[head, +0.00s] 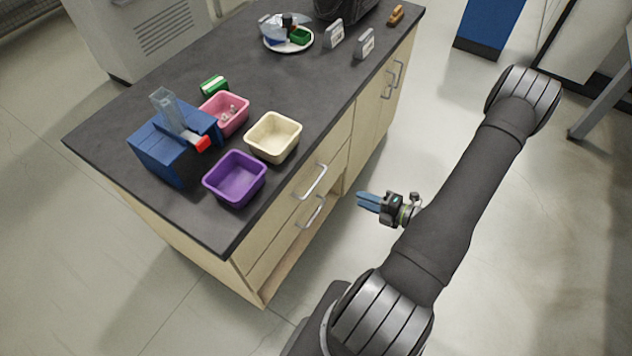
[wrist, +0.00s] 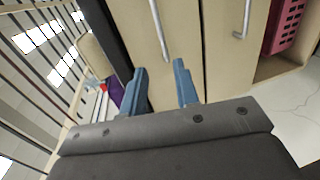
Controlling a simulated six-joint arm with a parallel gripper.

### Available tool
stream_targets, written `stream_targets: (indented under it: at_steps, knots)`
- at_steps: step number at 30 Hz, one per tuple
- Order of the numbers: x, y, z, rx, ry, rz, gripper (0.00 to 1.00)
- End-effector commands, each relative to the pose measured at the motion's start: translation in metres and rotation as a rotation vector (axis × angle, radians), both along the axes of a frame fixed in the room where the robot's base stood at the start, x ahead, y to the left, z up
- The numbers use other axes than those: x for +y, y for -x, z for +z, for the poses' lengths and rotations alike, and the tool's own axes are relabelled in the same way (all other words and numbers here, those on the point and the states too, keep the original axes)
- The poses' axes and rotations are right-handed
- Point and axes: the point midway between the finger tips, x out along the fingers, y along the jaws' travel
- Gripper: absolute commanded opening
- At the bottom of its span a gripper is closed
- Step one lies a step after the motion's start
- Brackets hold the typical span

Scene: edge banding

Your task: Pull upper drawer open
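The upper drawer (head: 272,228) is shut, its pale wooden front flush under the dark worktop. Its metal bar handle (head: 314,182) faces my side and also shows at the top of the wrist view (wrist: 158,25). The lower drawer's handle (head: 311,212) sits below it, and is on the right in the wrist view (wrist: 243,20). My gripper (head: 366,202) has blue fingers and hangs in the air to the right of the handles, apart from them. In the wrist view my gripper (wrist: 160,75) is open, with nothing between its fingers; the upper handle lies beyond the gap.
On the worktop (head: 282,95) stand a purple bin (head: 236,178), a cream bin (head: 273,137), a pink bin (head: 225,113) and a blue device (head: 172,150). A pink basket (wrist: 283,25) is in an open shelf below the drawers. The floor before the drawers is clear.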

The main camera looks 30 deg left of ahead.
Motion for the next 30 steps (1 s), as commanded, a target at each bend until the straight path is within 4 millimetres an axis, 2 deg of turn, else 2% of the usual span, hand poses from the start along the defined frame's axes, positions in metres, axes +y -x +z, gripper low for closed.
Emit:
stream_targets:
  at_steps: [8, 30]
  knots:
    - [0.025, 0.001, -0.006, 0.007, -0.001, 0.003, 0.28]
    - [0.137, 0.001, -0.029, 0.003, 0.001, 0.004, 0.28]
